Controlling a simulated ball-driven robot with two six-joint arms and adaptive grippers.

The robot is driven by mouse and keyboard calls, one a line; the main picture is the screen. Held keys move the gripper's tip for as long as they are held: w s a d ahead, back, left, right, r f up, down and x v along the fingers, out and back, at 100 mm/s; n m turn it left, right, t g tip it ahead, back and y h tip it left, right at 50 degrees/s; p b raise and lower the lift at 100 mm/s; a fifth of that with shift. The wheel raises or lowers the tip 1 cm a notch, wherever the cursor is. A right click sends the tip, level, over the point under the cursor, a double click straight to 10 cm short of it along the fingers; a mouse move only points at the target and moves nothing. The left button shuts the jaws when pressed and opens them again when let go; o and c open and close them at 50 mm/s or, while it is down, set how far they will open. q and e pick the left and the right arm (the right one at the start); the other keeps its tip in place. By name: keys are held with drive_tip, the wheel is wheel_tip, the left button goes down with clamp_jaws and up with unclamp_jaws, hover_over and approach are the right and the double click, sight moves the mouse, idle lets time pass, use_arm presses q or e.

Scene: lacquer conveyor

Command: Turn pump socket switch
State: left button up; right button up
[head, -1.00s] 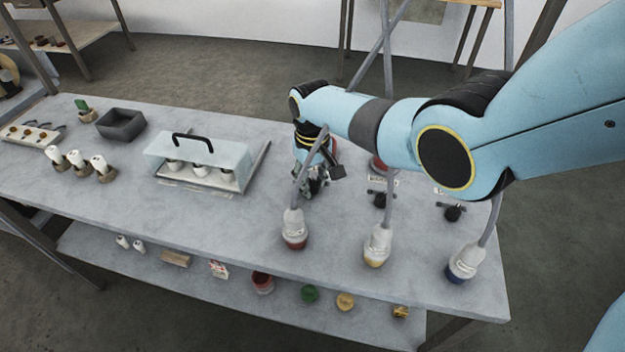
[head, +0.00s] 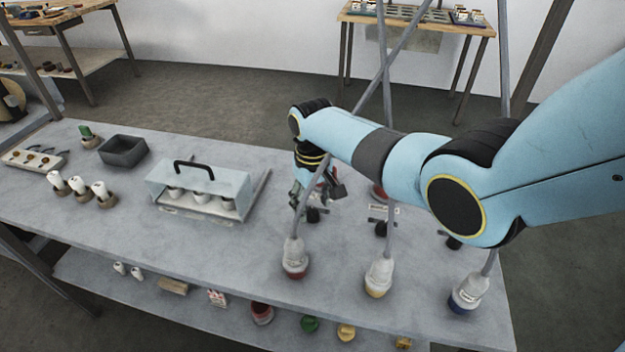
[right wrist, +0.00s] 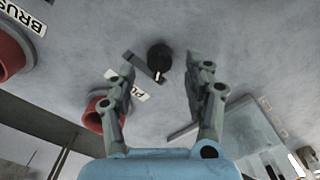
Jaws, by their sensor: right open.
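The pump socket switch is a black round knob with a white mark (right wrist: 158,60) and a dark bar beside it, on the grey table. A partly hidden white label starting "PU" (right wrist: 143,92) lies near it. In the head view a black knob (head: 313,215) shows just below my right gripper (head: 318,190). In the right wrist view my right gripper (right wrist: 160,68) is open and empty, its fingertips on either side of the knob in the picture. I see no clear contact. A red socket ring (right wrist: 98,113) is partly behind the left finger. My left gripper is out of view.
Two more black switches (head: 381,228) (head: 453,242) stand to the right. A clear-covered box (head: 205,190) stands left of the gripper.

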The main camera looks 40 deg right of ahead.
sight(313, 209)
wheel_tip(313, 209, up, 10)
drive_tip(key=shift+f, duration=0.2)
idle(0.5)
